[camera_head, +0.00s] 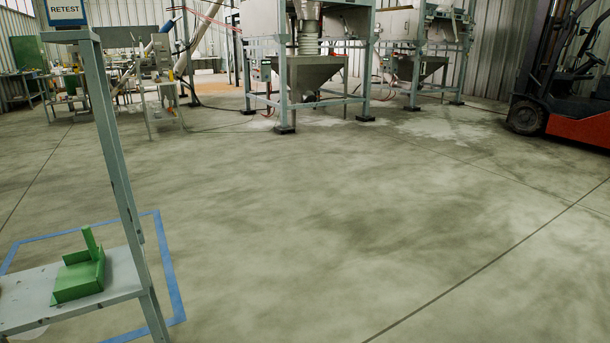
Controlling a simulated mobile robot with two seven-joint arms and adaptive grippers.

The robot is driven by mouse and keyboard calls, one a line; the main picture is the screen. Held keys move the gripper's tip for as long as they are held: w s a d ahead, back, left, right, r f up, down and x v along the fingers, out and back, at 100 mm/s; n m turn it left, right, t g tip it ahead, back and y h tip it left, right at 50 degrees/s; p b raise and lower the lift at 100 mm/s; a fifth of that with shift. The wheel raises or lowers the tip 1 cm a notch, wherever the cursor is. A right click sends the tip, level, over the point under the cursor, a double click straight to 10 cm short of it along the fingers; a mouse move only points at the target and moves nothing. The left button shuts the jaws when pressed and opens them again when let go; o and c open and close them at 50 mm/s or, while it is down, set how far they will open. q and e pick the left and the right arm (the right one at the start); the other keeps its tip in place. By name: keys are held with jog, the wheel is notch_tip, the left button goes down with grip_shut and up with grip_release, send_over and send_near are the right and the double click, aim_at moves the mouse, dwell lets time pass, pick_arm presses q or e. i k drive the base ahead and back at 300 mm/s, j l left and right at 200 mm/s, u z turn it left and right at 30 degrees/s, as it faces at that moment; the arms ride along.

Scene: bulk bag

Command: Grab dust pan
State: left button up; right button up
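A green dust pan (78,280) sits on a light grey shelf (122,283) at the lower left. Its short handle stands up at the back, and the flat pan part faces the front. The shelf belongs to a grey metal stand with an upright post (122,165). Neither of my grippers shows in the head view. Nothing touches the dust pan in what I can see.
A "RETEST" sign (66,10) tops the stand, and blue floor tape (168,262) surrounds its base. Hopper frames (312,70) stand at the back, with a red forklift (575,125) at the right. The concrete floor (350,220) in the middle is clear.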

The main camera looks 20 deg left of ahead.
aim_at(83, 276)
jog(key=i+l+u, duration=0.15)
jog(key=u, duration=0.3)
jog(key=i+l+u, duration=0.15)
jog(key=u, duration=0.35)
jog(key=l+u, duration=0.45)
jog(key=i+j, duration=0.05)
